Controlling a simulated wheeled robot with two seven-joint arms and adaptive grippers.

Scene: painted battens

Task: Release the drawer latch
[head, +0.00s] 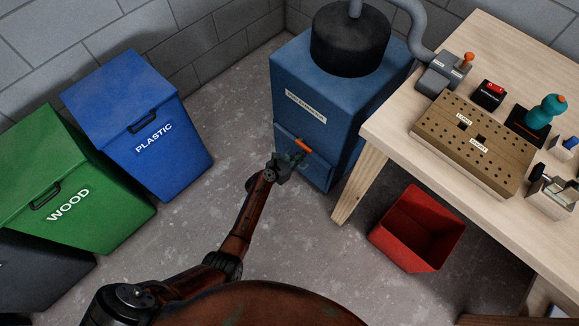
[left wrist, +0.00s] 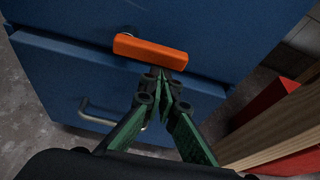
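The blue dust extractor cabinet (head: 310,85) has a drawer (head: 300,165) low in its front. An orange latch handle (head: 304,145) sits near the drawer's top edge. In the left wrist view the latch (left wrist: 150,50) lies nearly level, slightly lower at its right end, across the seam above the drawer front (left wrist: 75,75). My left gripper (head: 290,163) is at the latch. Its fingertips (left wrist: 165,82) are together just below the handle's right half; whether they touch it I cannot tell. Nothing shows between them. My right gripper is not in view.
A grey drawer pull (left wrist: 95,115) is below the latch, partly behind my left finger. The wooden workbench (head: 400,130) and its leg (head: 358,185) stand to the right, with a red bin (head: 420,228) beneath. Blue (head: 140,115) and green (head: 70,185) bins stand left.

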